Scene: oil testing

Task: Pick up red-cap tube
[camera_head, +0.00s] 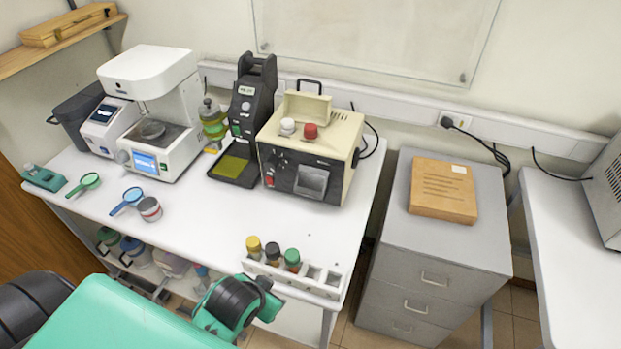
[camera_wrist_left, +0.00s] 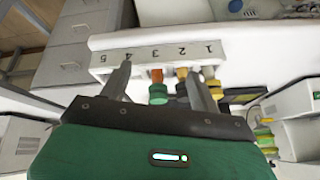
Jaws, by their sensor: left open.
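A red cap (camera_head: 310,131) sits on top of the beige instrument (camera_head: 340,135), beside a white cap (camera_head: 288,126); any tube body below it is hidden. A white numbered rack (camera_head: 333,291) at the table's front edge holds tubes with a yellow cap (camera_head: 254,244), a dark cap (camera_head: 273,250) and a green cap (camera_head: 292,256). My left gripper (camera_head: 258,298) is near the rack's front side, away from the red cap. In the left wrist view, the left gripper (camera_wrist_left: 159,67) is open, with the rack beyond its fingers and the green cap (camera_wrist_left: 158,95) between them. My right gripper is out of view.
A white machine (camera_head: 155,120) and a dark device (camera_head: 250,120) stand at the back. Magnifiers (camera_head: 128,200) and a small jar (camera_head: 149,208) lie at the left. The middle of the table is clear. A grey cabinet (camera_head: 440,240) stands to the right.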

